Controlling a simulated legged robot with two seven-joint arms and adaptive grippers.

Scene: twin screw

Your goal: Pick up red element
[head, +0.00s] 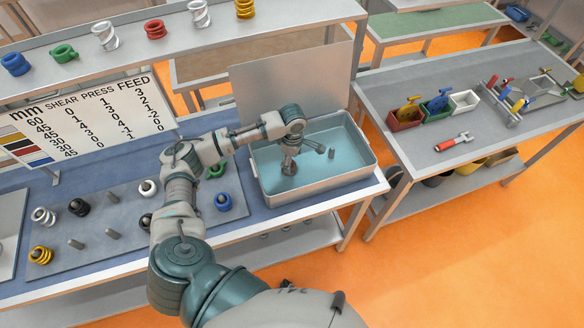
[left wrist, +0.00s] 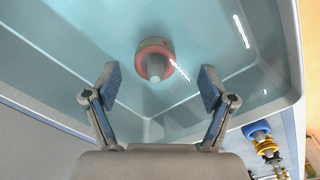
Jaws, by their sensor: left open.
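A red ring-shaped element (left wrist: 154,52) sits around a grey peg inside the pale blue-floored tray (head: 322,190), as the left wrist view shows. In the head view my left gripper hides it. My left gripper (head: 290,162) points down over the tray. In the left wrist view the gripper (left wrist: 160,86) has its two fingers wide apart, with nothing between them. The red element is just ahead of the fingertips, roughly centred between them. I cannot tell the height left above it. My right gripper is not in view.
The tray walls (left wrist: 255,118) surround the red element. A bare peg (head: 331,153) stands nearby in the tray. Another red coil (head: 155,29) is on the upper shelf (head: 185,50). A pegboard (head: 130,222) with coloured rings lies left. The right table (head: 480,150) holds bins and tools.

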